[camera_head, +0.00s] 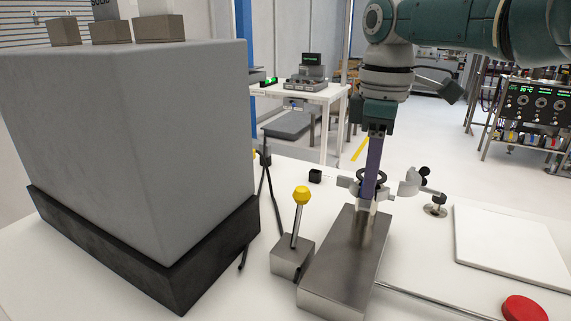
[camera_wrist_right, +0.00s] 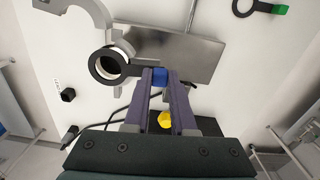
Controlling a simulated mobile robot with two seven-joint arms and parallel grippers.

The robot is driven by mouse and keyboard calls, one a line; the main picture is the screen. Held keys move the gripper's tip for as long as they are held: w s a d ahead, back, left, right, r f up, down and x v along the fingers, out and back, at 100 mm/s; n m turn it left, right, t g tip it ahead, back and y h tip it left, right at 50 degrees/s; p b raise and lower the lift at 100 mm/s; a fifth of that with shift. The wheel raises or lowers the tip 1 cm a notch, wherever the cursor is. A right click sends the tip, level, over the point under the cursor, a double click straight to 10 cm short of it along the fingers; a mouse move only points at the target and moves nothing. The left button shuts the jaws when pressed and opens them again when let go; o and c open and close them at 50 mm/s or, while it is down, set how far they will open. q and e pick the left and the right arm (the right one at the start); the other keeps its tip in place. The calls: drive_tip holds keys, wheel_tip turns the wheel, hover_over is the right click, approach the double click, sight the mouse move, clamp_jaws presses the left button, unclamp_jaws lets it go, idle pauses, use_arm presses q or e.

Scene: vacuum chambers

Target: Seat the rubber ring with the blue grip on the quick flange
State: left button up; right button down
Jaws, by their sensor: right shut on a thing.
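My right gripper (camera_head: 372,190) points down over the steel block (camera_head: 340,270). In the right wrist view its fingers (camera_wrist_right: 160,78) are shut on the blue grip (camera_wrist_right: 160,76) of the black rubber ring (camera_wrist_right: 96,68). The ring also shows in the head view (camera_head: 381,174), partly behind the fingers. It lies over the pale quick flange (camera_wrist_right: 127,50), which shows along one side of the ring, so they look slightly offset. I cannot tell whether they touch. An open metal clamp (camera_head: 408,184) is beside the flange. My left gripper is not in view.
A large grey chamber (camera_head: 130,140) on a black base fills the left. A yellow-knobbed lever (camera_head: 301,196) stands near the steel block. A white plate (camera_head: 510,243) and a red button (camera_head: 525,309) are at right. A ring with a green grip (camera_wrist_right: 264,7) lies apart.

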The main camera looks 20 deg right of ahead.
drive_tip(key=shift+f+b, duration=0.75)
drive_tip(key=shift+f, duration=0.15)
idle(1.0)
drive_tip(key=c, duration=0.7)
unclamp_jaws()
drive_tip(key=shift+o, duration=0.2)
drive_tip(key=shift+r, duration=0.1)
wheel_tip(320, 180, up, 7)
drive_tip(key=p, duration=0.7)
